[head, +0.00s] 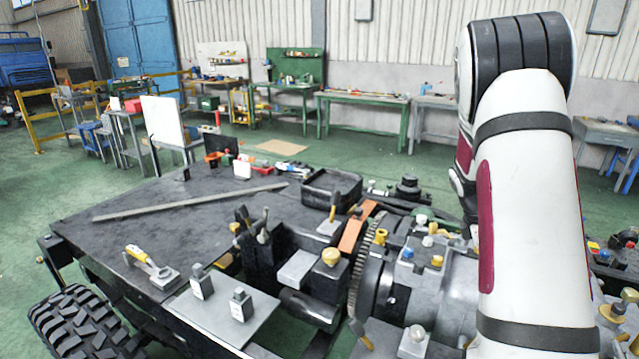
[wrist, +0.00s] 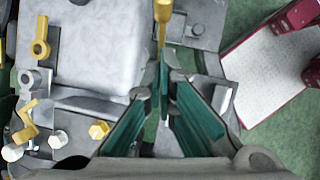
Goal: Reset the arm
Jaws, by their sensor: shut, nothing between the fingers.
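My gripper (wrist: 166,82) shows in the wrist view, with its green-padded fingers coming together at the tips. It is shut and nothing is held. A yellow-handled tool (wrist: 162,12) lies just beyond the fingertips; I cannot tell whether they touch. My white arm (head: 530,190) fills the right side of the head view, and my gripper is hidden there. Below the fingers in the wrist view is grey machinery with a large pale block (wrist: 95,45).
A dark chassis table (head: 110,215) carries a long metal bar (head: 190,202), a yellow-handled tool (head: 140,255) and a black tray (head: 331,203). A toothed gear (head: 362,265) stands near my arm. Yellow bolts (wrist: 98,130) sit left of the fingers.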

